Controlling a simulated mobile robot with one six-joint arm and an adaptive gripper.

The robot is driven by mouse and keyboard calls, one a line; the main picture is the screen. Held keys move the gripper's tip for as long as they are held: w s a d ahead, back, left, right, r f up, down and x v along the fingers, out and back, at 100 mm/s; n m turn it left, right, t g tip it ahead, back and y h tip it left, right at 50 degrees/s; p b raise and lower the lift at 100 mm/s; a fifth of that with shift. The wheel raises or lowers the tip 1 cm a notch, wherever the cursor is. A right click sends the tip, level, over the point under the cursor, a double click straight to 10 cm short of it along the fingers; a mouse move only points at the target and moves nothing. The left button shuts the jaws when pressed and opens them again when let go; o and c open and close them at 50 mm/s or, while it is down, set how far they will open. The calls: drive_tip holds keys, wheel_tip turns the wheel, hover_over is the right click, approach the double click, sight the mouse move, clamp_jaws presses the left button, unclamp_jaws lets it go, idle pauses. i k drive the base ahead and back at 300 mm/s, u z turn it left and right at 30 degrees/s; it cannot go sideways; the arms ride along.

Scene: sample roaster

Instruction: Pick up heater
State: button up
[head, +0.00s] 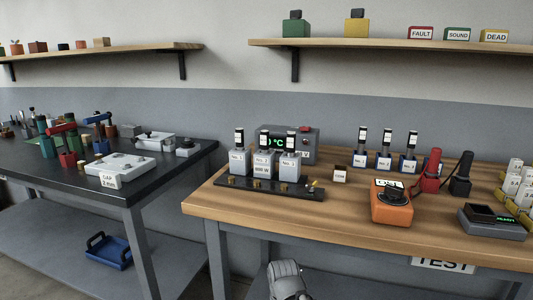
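No object is readably labelled "heater". Three grey blocks, No.1 (239,161), No.2 (263,164) and No.3 (287,167), stand upright in a row on a black base strip (312,192) on the wooden bench. Each has a black-and-white upright piece on top. The middle block bears a second label that seems to read a wattage. A grey rounded part of my arm shows low in front of the bench, at the bottom edge. My gripper's fingers are not visible.
A grey control box (309,142) stands behind the blocks. Right of them are a small labelled block (340,174), several blue stands, an orange meter (391,209), red (431,178) and black (460,182) probes, and a dark instrument (492,224). The wooden bench's (240,206) front edge is clear.

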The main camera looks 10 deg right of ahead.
sight(264, 134)
drive_tip(key=u, duration=0.6)
drive_tip(key=k, duration=1.25)
drive_tip(key=z, duration=0.45)
drive_tip(key=i, duration=0.55)
